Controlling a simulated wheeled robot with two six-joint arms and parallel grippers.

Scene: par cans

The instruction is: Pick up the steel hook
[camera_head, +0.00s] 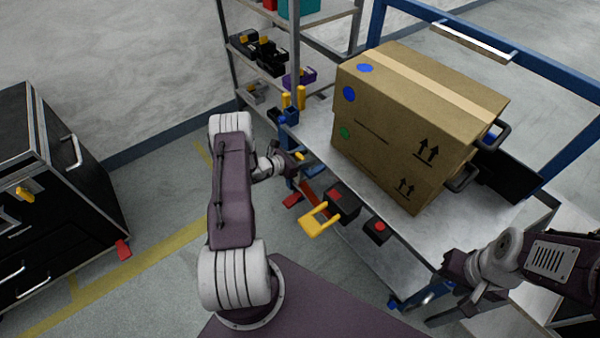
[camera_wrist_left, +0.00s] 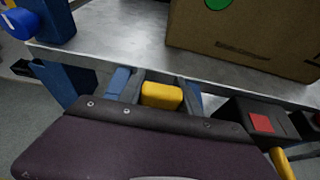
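I cannot make out a steel hook for certain in either view. My left gripper (camera_head: 292,163) is beside the left edge of the metal cart, low and close to its rim. In the left wrist view its two fingers (camera_wrist_left: 163,92) stand apart, one on each side of a yellow block (camera_wrist_left: 161,96). I cannot tell whether they press on it; whatever is below the block is hidden by the gripper body. The yellow also shows at the gripper tip in the head view (camera_head: 299,156). My right gripper (camera_head: 432,305) hangs at the cart's near right side, its fingers partly hidden.
A cardboard box (camera_head: 385,130) stands on the cart top (camera_head: 325,125). A black unit with a yellow handle (camera_head: 320,218) and a red-buttoned box (camera_head: 377,230) sit at the cart's near edge. A black cabinet (camera_head: 60,190) stands left; shelves (camera_head: 265,75) stand behind.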

